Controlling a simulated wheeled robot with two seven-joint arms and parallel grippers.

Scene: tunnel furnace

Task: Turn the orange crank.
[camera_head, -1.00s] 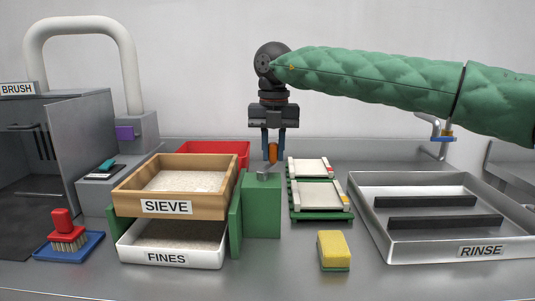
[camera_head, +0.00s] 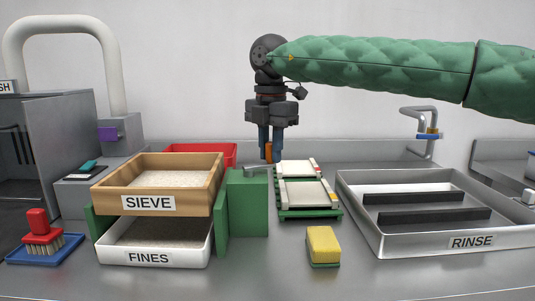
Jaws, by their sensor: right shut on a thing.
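The orange crank handle (camera_head: 268,151) stands upright above the green box (camera_head: 248,205) beside the sieve. A grey crank arm (camera_head: 256,169) lies on top of the box, under the handle. My right gripper (camera_head: 269,155) points straight down and is shut on the orange handle, with its fingers on either side of it. The fingers partly hide the handle. My left gripper is not in view.
The wooden sieve tray (camera_head: 205,190) sits above the white fines tray (camera_head: 190,257), left of the green box. A yellow sponge (camera_head: 322,242), green racks (camera_head: 310,211) and the metal rinse tray (camera_head: 393,246) stand to the right. A red bin (camera_head: 228,153) is behind.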

